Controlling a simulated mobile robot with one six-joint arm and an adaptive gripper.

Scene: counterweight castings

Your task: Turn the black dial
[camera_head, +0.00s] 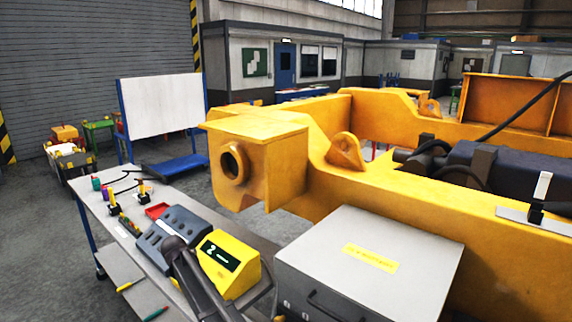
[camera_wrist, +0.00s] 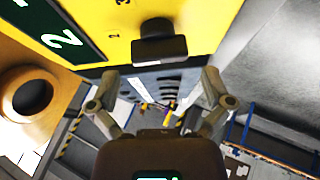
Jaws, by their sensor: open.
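The black dial (camera_wrist: 160,42) sticks out from the yellow face of a box in the wrist view. Small numbers, including a 2 and a 3, are printed around it. The dial does not show in the head view, where the yellow box (camera_head: 245,278) with a dark "2" panel stands on the workbench. My gripper (camera_wrist: 160,90) is open and empty in the wrist view. Its two fingers are spread to either side, with the dial above the middle of the gap in the picture. I see no contact with the dial. In the head view my arm hides part of the bench.
A grey-blue console (camera_head: 160,236) stands close left of the yellow box. A grey case (camera_head: 365,262) is close on its right. A large yellow steel casting (camera_head: 255,165) rises behind. A red tray (camera_head: 158,210) and small tools lie on the workbench (camera_head: 95,195).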

